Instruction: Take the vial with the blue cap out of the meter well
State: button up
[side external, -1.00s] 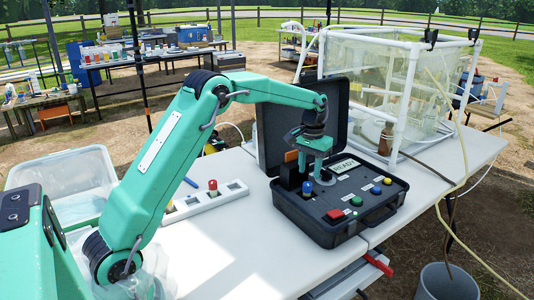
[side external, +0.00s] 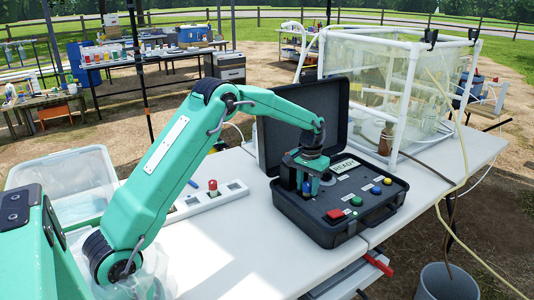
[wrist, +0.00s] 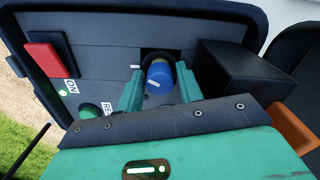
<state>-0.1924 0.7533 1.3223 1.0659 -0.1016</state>
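The vial's blue cap (wrist: 159,76) shows in the wrist view, sitting in a dark round well of the meter (wrist: 108,60). The vial's body is hidden in the well. My gripper (wrist: 160,84) is open, with one green finger on each side of the cap and a gap showing on both sides. In the side view my gripper (side external: 305,186) is down over the left part of the open black meter case (side external: 325,229). The blue cap (side external: 307,187) shows there between the fingers.
A black block (wrist: 238,75) stands close to the right of the well. The meter's raised lid (side external: 345,105) is behind my gripper. A white rack (side external: 230,190) with a red-capped vial (side external: 213,188) lies left of the case. The table in front is clear.

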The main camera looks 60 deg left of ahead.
aim_at(308, 184)
dwell(0.4)
jog(key=c, duration=0.7)
jog(key=shift+c, duration=0.2)
jog(key=shift+r, duration=0.15)
jog(key=shift+r, duration=0.45)
notch_tip(308, 184, up, 3)
jog(key=shift+r, duration=0.15)
jog(key=s+d+r, duration=0.4)
jog(key=d+r, duration=0.2)
jog(key=d, duration=0.5)
jog(key=shift+r, duration=0.3)
